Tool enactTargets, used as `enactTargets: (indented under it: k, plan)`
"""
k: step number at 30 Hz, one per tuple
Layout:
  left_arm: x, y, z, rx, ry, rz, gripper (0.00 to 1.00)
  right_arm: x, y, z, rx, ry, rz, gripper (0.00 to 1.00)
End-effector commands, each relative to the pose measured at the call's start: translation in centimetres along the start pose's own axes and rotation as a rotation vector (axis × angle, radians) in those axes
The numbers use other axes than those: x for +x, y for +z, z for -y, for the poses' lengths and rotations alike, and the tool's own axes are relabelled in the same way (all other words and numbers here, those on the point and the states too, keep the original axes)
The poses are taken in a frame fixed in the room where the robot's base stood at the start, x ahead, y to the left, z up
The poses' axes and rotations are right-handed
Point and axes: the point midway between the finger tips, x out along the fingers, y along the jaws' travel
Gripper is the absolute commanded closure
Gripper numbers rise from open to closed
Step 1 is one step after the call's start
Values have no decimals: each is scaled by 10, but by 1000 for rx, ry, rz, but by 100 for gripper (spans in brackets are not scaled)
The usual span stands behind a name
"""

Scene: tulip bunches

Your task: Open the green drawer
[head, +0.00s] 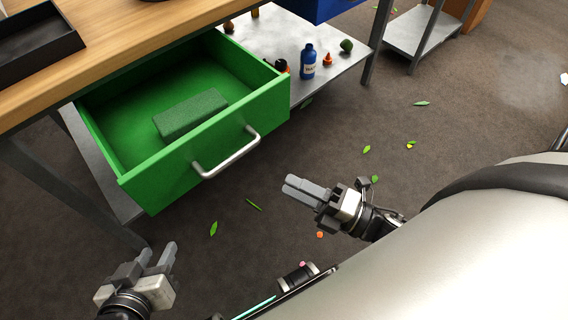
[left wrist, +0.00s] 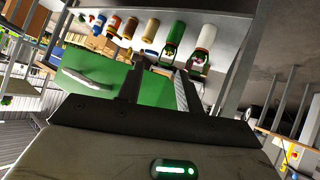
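The green drawer (head: 190,125) is pulled well out from under the wooden worktop, and its inside shows in the head view. Its silver bar handle (head: 228,155) is on the front panel. My left gripper (head: 158,252) is open and empty, below and left of the drawer front, apart from the handle. In the left wrist view the drawer (left wrist: 102,72) and handle (left wrist: 87,79) show beyond and left of the open fingers (left wrist: 157,82). My right gripper (head: 288,184) is to the right of the handle, apart from it, its fingers together with nothing visible between them.
A green foam block (head: 190,114) lies in the drawer. A black tray (head: 38,44) sits on the worktop (head: 120,50). A blue bottle (head: 308,62) and small items stand on the low metal shelf (head: 335,75).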

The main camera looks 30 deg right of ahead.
Motion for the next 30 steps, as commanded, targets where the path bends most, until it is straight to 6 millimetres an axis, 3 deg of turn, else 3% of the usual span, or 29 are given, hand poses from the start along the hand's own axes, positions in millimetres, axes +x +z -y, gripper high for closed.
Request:
enactTargets:
  k: [6, 23, 26, 30]
  plan:
    - [3, 1, 0, 2, 5, 2, 64, -9, 4, 3, 2, 1, -13, 64]
    - [4, -1, 3, 5, -1, -1, 64, -10, 5, 2, 2, 1, -13, 64]
    - [-2, -6, 2, 0, -6, -3, 64, -8, 5, -5, 2, 1, -13, 64]
    - [-22, -28, 1, -2, -21, -26, 64, -4, 7, -31, 2, 1, -13, 64]
